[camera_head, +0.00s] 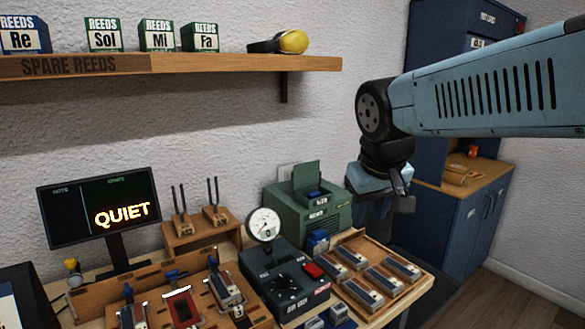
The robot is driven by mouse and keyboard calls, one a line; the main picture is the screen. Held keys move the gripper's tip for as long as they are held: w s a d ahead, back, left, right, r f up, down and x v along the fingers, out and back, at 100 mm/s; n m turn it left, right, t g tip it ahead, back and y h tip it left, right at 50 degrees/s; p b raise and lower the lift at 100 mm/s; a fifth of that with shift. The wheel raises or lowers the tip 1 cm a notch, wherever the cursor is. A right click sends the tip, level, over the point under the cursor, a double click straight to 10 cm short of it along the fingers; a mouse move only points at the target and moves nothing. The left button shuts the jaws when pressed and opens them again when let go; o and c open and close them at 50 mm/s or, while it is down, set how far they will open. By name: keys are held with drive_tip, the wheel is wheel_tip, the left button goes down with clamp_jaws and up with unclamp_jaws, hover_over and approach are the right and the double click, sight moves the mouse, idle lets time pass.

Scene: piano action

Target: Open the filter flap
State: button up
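A green box-shaped machine (318,222) stands on the bench, right of centre. A green panel (306,176) stands upright on its top, with a small blue part (316,195) in front of it. This panel looks like a raised flap, but no readable label confirms it as the filter flap. My gripper (381,218) hangs fingers-down just right of the green machine and appears apart from it. Its dark fingers overlap in this view, so I cannot see a gap between them or anything held.
A wooden tray (343,293) with several grey metal pieces lies below my gripper. A dark box with a round gauge (264,225) stands left of it. A display (98,207) reads QUIET. A shelf (200,63) holds reed boxes. Blue cabinets (462,215) stand at right.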

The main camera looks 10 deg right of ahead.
drive_tip(key=w+d+n+g+h, duration=0.25)
drive_tip(key=w+h, duration=0.25)
drive_tip(key=w, duration=0.7)
drive_tip(key=n+t+h, duration=0.4)
drive_tip(key=t+h, duration=0.1)
drive_tip(key=h, duration=0.5)
approach(297, 166)
wheel_tip(297, 166, down, 2)
drive_tip(key=w+a, duration=0.3)
drive_tip(key=shift+m, duration=0.25)
drive_tip(key=x, duration=1.4)
drive_tip(key=shift+d+r, duration=0.1)
drive_tip(key=shift+r, duration=0.15)
drive_tip(key=shift+c, duration=0.4)
clamp_jaws()
